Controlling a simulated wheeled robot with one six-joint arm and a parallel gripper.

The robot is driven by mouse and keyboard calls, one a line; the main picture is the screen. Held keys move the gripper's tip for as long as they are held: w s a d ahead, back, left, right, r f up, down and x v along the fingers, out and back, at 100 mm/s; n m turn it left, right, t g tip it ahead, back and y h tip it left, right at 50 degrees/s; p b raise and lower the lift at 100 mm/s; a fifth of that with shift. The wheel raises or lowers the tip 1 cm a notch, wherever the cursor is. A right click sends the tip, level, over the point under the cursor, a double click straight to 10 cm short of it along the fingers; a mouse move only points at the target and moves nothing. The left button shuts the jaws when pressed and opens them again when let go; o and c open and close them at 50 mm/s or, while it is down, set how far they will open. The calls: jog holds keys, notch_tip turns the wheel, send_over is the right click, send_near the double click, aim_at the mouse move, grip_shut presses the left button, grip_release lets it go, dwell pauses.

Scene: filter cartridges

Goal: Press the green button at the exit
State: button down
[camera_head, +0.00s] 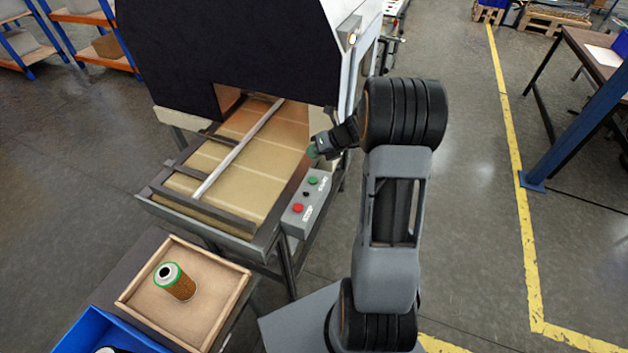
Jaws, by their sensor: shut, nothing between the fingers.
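The green button (313,180) sits at the far end of a grey control box (291,216) fixed to the near right corner of the conveyor machine. A small black control (306,193) and a red button (298,208) are on the same box, nearer to me. My gripper (314,152) is shut and empty, with green at its tip. It appears just beyond the green button in the picture, apart from it. Its height above the box is hard to tell.
The conveyor belt (222,170) runs out from under a dark curtain (228,55). Open floor lies to the right, with yellow lines (522,210) and a blue post (585,125).

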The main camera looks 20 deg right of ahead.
jog(key=b, duration=0.6)
send_over(314, 179)
notch_tip(314, 179, down, 6)
jog(key=shift+w+r, duration=0.1)
jog(key=shift+f+b, duration=0.55)
jog(key=shift+f, duration=0.65)
jog(key=shift+f, duration=0.15)
dwell(0.6)
jog(key=shift+f, duration=0.25)
jog(key=shift+f, duration=0.45)
dwell(0.6)
jog(key=shift+r, duration=0.15)
dwell(0.3)
jog(key=shift+r+p, duration=0.7)
